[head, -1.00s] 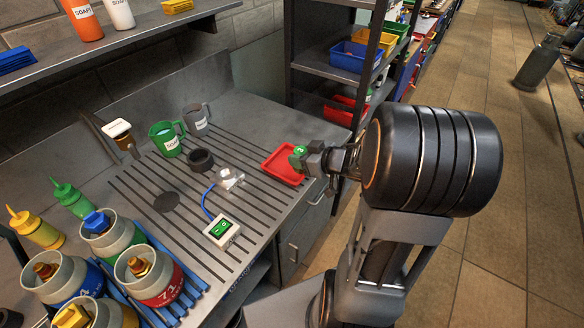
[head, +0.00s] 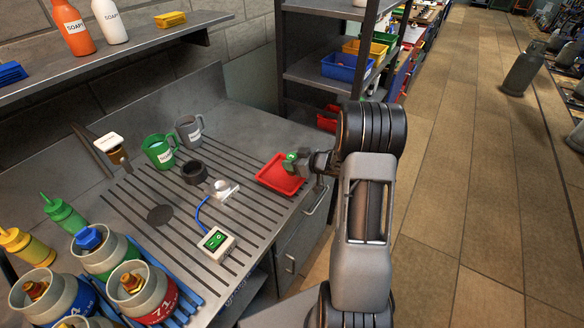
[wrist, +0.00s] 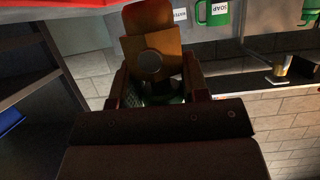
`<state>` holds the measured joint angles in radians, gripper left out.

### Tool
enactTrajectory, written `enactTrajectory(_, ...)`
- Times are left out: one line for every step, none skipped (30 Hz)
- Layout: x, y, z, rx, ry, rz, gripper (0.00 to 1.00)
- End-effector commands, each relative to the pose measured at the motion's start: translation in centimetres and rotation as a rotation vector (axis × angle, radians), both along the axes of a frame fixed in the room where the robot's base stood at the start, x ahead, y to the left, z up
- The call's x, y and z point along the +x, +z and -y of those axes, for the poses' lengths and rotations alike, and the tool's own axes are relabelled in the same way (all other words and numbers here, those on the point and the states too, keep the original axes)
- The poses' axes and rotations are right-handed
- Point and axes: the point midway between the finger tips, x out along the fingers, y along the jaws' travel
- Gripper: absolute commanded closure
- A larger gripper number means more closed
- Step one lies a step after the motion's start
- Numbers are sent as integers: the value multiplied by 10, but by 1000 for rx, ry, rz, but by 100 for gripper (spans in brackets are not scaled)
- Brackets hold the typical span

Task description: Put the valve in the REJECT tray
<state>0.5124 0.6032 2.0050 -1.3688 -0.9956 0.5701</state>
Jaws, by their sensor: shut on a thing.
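My gripper (head: 304,163) is shut on the valve (head: 290,157), which shows a green part in the head view. In the wrist view, the valve's brass-coloured body (wrist: 150,55) sits between the fingers of my gripper (wrist: 158,90), with some dark green below it. The red tray (head: 272,183) lies on the slatted worktop near its right edge. The valve appears over the tray's far right part. I cannot tell its height above the tray or whether they touch. No lettering on the tray is readable.
A white scale unit with a green display (head: 216,242) and a blue cable stands left of the tray. A black ring (head: 194,173), green mug (head: 158,152) and grey mug (head: 189,131) stand farther back. Gas cylinders (head: 140,290) fill the lower left. A shelf rack (head: 312,75) rises behind.

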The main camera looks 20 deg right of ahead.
Motion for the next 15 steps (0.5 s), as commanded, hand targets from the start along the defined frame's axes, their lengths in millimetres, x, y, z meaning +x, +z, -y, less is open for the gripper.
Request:
enactTrajectory(2,-2,0,0,0,1,91)
enactTrajectory(4,-4,1,1,0,1,91)
enactTrajectory(7,-8,1,0,1,0,91)
enactTrajectory(6,-12,1,1,1,-2,91)
enactTrajectory(6,-16,1,2,1,-3,91)
enactTrajectory(6,-21,1,1,0,-2,91)
enactTrajectory(6,-25,1,3,0,-2,91)
enactTrajectory(6,-28,1,3,0,-2,91)
enactTrajectory(6,-31,1,1,1,1,91)
enactTrajectory(6,-33,1,1,1,1,91)
enactTrajectory(6,-35,1,1,1,1,91)
enactTrajectory(6,-36,1,0,0,1,91)
enactTrajectory(6,-36,2,0,0,2,91)
enactTrajectory(6,-36,1,0,1,3,91)
enactTrajectory(6,-36,2,-1,0,3,91)
